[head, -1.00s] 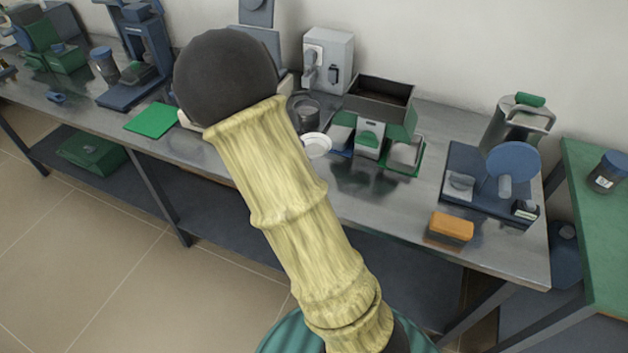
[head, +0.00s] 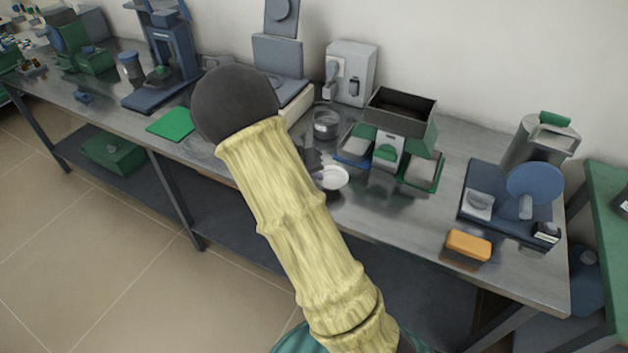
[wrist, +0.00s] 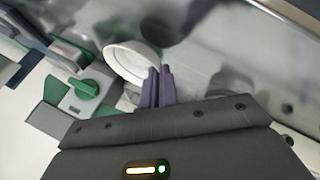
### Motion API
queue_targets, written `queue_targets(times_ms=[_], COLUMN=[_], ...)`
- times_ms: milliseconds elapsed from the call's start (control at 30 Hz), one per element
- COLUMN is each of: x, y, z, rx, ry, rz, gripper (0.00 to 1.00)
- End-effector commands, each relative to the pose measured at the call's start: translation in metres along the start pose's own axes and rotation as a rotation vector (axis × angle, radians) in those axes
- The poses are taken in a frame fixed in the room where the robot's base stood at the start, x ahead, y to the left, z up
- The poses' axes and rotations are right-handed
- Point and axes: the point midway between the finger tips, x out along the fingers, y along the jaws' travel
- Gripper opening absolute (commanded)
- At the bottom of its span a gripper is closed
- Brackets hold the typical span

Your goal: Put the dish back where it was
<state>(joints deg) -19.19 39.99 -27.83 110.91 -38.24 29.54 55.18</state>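The dish (head: 333,178) is small, white and round, and shows just right of my arm in the head view. In the wrist view the dish (wrist: 130,60) is at the fingertips, its rim between or against them. My gripper (wrist: 160,72) has two purple fingers close together, shut on the dish's edge. In the head view my arm hides most of the gripper. The dish appears to be over the front part of the metal bench (head: 400,215); its exact height is hard to tell.
A blue stand (head: 515,200) and orange block (head: 468,245) are to the right. The bench front between is clear.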

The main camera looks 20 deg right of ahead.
Motion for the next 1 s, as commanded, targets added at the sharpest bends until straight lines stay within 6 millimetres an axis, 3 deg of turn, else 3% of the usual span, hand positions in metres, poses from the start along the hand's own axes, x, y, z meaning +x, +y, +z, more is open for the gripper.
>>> queue_targets(times_ms=[133,533,667,1000], x=[0.016,0.020,0.019,0.017], y=[-0.009,-0.012,-0.011,-0.010], z=[0.007,0.008,0.008,0.007], rx=[-0.002,0.000,0.000,0.000], ry=[-0.001,0.000,0.000,0.000], rz=[0.002,0.000,0.000,0.000], gripper=[0.00,0.00,0.24,0.24])
